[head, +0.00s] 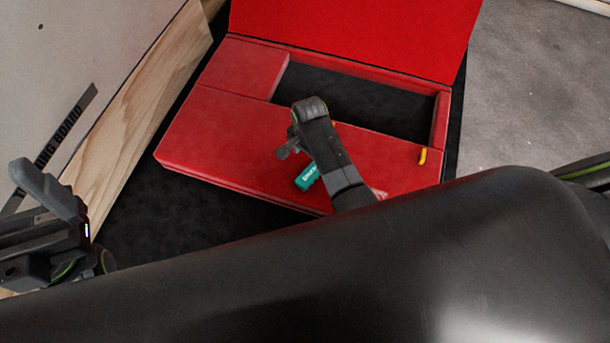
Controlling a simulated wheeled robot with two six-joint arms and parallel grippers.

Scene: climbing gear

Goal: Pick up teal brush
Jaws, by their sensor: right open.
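The teal brush (308,177) lies on the red surface of the open case, near its front edge. It is partly covered by my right arm, so only its teal end shows clearly. My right gripper (285,150) is open just above and to the left of the brush; its fingers are small and partly hidden behind the wrist. I cannot tell whether it touches the brush. My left gripper (45,190) is at the far left edge, away from the case, and I cannot make out its jaw opening.
The red case (215,125) has its lid (355,35) raised at the back and a dark recess (390,103). A wooden board (145,95) stands at left. Bare grey floor (540,90) lies at right.

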